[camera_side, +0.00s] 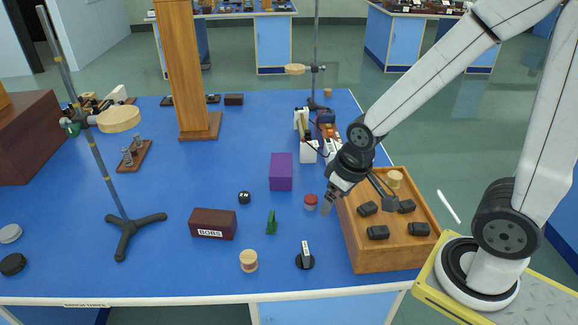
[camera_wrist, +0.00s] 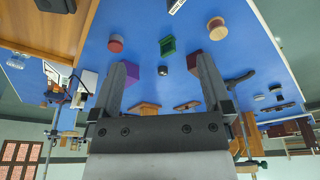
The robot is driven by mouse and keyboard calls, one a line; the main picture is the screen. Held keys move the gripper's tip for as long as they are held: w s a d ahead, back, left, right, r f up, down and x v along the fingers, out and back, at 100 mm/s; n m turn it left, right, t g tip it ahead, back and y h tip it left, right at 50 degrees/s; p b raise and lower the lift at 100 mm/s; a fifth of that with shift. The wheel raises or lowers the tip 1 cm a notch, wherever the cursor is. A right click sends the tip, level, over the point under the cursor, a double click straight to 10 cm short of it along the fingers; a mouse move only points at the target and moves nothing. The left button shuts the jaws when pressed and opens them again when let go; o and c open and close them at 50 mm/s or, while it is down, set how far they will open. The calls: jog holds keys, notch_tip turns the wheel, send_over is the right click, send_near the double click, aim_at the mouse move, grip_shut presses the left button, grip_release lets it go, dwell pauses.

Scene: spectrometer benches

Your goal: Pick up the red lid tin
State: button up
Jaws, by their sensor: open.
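The red lid tin (camera_side: 310,201) is a small round tin with a red top and a pale side. It stands on the blue table, just left of the wooden tray. My gripper (camera_side: 327,207) is beside the tin on its right, close to the tray's left wall, and appears apart from the tin. In the wrist view the tin (camera_wrist: 116,44) shows just beyond the tip of the left finger, outside the gap between the fingers. My gripper (camera_wrist: 162,65) is open, with nothing between its fingers.
The wooden tray (camera_side: 384,262) with several dark blocks stands at right. A purple box (camera_side: 281,172) is behind the tin, and a green piece (camera_side: 271,222) is to its left. A wooden spool (camera_side: 248,261) and a BOBS box (camera_side: 213,224) stand farther left.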

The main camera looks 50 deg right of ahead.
jog(key=shift+f, duration=0.1)
jog(key=n+h, duration=1.3)
jog(key=n, duration=0.7)
send_near(309, 202)
jog(key=d, duration=0.3)
jog(key=shift+s+d+f, duration=0.2)
jog(key=shift+d+f, duration=0.1)
jog(key=shift+w+a+f+n, duration=0.15)
jog(key=shift+w+f+n, duration=0.25)
jog(key=shift+w+f, duration=0.1)
jog(key=shift+x, duration=1.3)
